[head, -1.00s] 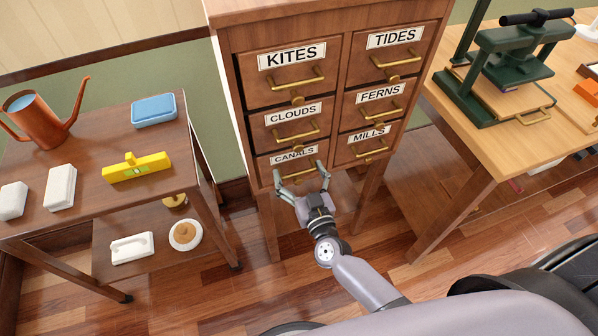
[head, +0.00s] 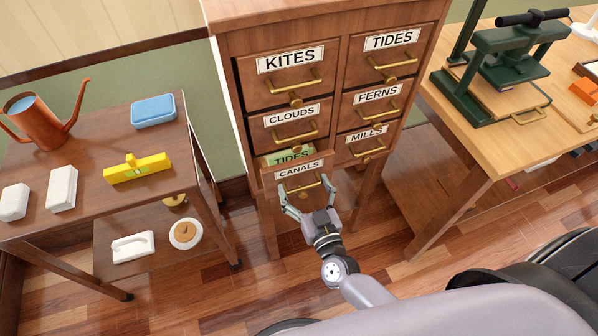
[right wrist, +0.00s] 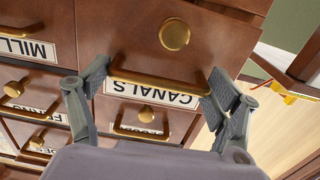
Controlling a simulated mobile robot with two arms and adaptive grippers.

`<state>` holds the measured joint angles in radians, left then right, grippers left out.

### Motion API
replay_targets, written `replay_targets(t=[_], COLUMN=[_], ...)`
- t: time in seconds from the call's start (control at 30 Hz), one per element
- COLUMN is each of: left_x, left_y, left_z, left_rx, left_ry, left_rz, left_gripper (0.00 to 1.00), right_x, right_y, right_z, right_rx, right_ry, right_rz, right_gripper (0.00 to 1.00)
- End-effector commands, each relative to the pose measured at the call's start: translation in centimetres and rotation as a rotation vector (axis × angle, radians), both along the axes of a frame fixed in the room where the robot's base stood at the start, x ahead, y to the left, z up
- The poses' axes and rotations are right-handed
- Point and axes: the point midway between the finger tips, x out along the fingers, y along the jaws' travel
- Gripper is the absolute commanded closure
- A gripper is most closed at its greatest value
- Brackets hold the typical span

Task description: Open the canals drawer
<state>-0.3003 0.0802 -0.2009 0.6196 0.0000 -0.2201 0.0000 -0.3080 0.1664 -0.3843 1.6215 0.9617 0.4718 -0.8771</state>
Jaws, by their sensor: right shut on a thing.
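The canals drawer (head: 318,165) is the lowest on the left of the wooden cabinet and stands partly open. A green card or folder marked TIDES (head: 290,157) shows inside behind its front. My right gripper (head: 307,186) is shut on the drawer's brass handle (right wrist: 158,83). In the right wrist view its fingers (right wrist: 157,80) press at the two ends of the handle, and the CANALS label (right wrist: 152,91) shows upside down. A round brass knob (right wrist: 174,34) sits on the same drawer front. My left gripper is not in view.
The kites (head: 262,87), clouds (head: 272,133), tides, ferns and mills drawers look shut. A trolley (head: 85,205) with a watering can (head: 42,120) and a yellow level (head: 137,170) stands left. A workbench (head: 485,150) with a green press stands right. Floor below the drawer is clear.

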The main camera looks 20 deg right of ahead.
Motion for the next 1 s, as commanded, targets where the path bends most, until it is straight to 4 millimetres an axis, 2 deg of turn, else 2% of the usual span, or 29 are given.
replay_targets(t=[0.03,0.2,0.5,0.7,1.0], left_x=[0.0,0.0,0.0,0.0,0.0], left_y=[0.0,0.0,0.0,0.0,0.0], left_z=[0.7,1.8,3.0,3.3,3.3], left_rx=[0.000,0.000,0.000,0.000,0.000], left_ry=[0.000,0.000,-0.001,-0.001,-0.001], left_rz=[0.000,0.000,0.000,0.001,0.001], left_gripper=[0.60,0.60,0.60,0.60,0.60], right_x=[-1.4,-5.5,-11.1,-12.9,-13.5], right_y=[0.2,0.1,-0.1,-0.2,-0.2], right_z=[0.2,0.2,0.2,0.2,0.1], right_rx=[0.013,0.013,0.015,0.015,0.017], right_ry=[0.007,0.008,0.006,0.002,0.000], right_rz=[0.002,0.003,0.002,0.001,0.002], right_gripper=[0.67,0.67,0.67,0.67,0.67])
